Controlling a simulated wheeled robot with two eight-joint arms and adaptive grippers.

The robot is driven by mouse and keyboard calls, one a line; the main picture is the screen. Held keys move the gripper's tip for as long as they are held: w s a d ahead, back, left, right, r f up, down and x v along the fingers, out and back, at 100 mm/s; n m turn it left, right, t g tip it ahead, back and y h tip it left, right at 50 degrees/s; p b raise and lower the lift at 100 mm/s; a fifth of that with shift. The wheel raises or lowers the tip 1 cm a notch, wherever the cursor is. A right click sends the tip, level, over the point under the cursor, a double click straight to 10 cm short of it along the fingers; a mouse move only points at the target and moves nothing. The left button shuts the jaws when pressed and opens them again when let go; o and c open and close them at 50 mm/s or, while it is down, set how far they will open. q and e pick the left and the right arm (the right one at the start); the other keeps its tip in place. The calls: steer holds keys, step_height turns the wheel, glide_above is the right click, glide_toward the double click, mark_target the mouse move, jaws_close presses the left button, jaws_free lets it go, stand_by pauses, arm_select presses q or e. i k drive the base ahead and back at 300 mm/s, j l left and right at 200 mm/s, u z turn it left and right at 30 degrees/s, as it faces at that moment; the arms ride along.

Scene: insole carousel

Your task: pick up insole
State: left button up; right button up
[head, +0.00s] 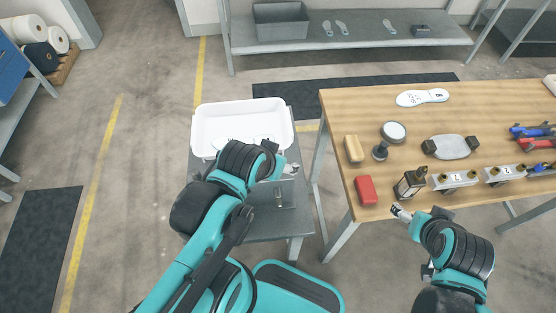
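A white insole (422,97) with dark marking lies flat at the back of the wooden table (470,95). A white bin (286,122) stands on a grey stand to the left, with pale shapes, perhaps insoles, partly hidden behind my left arm. My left gripper (291,168) is at the bin's front right corner, well away from the table insole; its fingers are too small to read. My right gripper (401,213) is at the table's front edge, near a small lantern-like object (410,184); its fingers are also unclear.
A red block (366,190), a tan block (353,149), a round disc (394,131) and a clamped grey plate (452,147) sit on the table. Numbered fixtures (458,181) line its front. A back shelf (360,40) holds more insoles and a grey crate (281,22).

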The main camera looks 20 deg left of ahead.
mark_target(411, 98)
steer(key=l, duration=2.45)
steer(key=i+l, duration=0.65)
steer(key=i, duration=0.55)
